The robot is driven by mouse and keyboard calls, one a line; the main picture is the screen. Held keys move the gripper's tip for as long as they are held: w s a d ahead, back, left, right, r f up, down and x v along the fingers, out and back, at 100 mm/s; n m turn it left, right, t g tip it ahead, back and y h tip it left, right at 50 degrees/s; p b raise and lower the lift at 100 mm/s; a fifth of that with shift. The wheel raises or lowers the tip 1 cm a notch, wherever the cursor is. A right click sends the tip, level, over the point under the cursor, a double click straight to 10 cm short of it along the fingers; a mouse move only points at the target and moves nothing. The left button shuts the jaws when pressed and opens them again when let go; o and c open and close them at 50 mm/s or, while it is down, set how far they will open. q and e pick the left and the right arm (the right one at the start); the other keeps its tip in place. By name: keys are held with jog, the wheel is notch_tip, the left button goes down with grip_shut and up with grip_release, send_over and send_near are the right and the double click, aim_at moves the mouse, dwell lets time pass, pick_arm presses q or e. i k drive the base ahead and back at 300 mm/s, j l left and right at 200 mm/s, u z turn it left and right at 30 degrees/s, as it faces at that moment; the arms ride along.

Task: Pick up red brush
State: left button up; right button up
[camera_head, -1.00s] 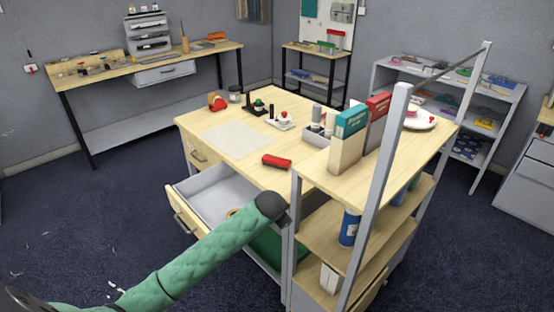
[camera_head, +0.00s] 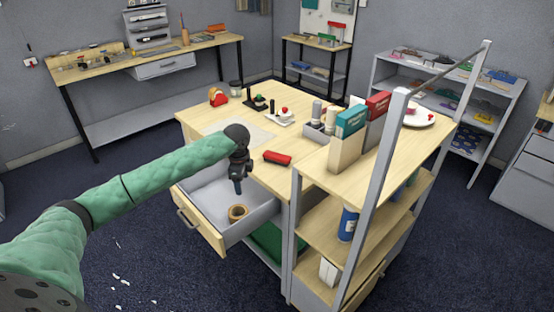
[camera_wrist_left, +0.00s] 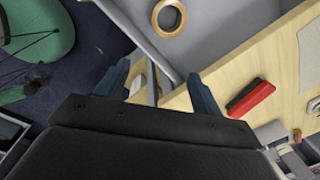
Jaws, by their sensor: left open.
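The red brush (camera_head: 277,158) lies on the wooden desk top near its front edge, just right of the open drawer. It also shows in the left wrist view (camera_wrist_left: 251,98), red with a dark side, to the right of the fingers. My left gripper (camera_head: 238,187) hangs down over the open drawer, to the left of the brush and apart from it. In the left wrist view my left gripper (camera_wrist_left: 158,88) has its two dark blue fingers spread with nothing held between them. My right gripper is not in view.
A shelf unit (camera_head: 365,175) with upright books (camera_head: 347,138) stands right of the brush. A red tape dispenser (camera_head: 218,97) and grey caddy (camera_head: 318,133) stand farther back. The desk around the brush is clear.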

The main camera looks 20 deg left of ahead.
aim_at(275, 158)
jog(key=i, duration=1)
